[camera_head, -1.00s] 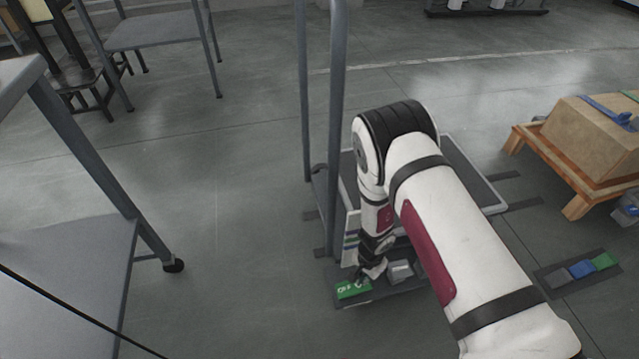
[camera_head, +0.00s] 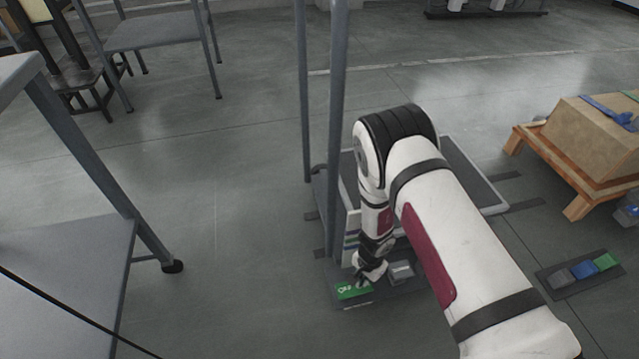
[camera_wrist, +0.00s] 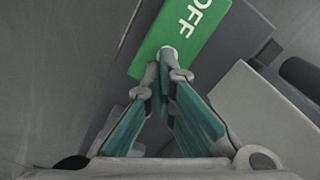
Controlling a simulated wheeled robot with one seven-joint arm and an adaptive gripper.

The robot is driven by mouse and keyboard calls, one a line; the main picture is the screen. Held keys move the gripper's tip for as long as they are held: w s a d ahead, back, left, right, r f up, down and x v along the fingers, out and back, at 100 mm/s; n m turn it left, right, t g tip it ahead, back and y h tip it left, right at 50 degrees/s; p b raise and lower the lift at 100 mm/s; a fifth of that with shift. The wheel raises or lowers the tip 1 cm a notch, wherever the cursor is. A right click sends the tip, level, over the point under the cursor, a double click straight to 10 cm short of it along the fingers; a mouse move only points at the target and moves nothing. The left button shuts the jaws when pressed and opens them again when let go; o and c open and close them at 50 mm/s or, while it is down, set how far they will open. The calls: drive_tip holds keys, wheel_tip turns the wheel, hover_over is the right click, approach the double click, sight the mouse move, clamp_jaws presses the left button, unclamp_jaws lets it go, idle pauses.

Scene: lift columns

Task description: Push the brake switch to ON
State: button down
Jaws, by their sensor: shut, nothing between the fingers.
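The brake switch is a green pedal-like plate (camera_head: 352,291) at the foot of the lift column, low in the middle of the head view. It also shows in the wrist view (camera_wrist: 190,35), where white letters read OFF. My gripper (camera_wrist: 167,62) is shut and empty, its fingertips over the lower edge of the green plate beside the letters. I cannot tell if they touch it. In the head view my gripper (camera_head: 362,279) points down at the plate and hides part of its lettering.
A grey pedal block (camera_head: 401,271) sits right of the green plate, close to my gripper. Upright posts (camera_head: 338,120) rise behind it. A second pedal set (camera_head: 580,271) and a box (camera_head: 597,135) on a pallet are at right. A wheeled table (camera_head: 60,270) stands at left.

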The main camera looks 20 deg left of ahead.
drive_tip(key=shift+f, duration=0.3)
drive_tip(key=shift+r+p, duration=2.25)
drive_tip(key=shift+r, duration=1.3)
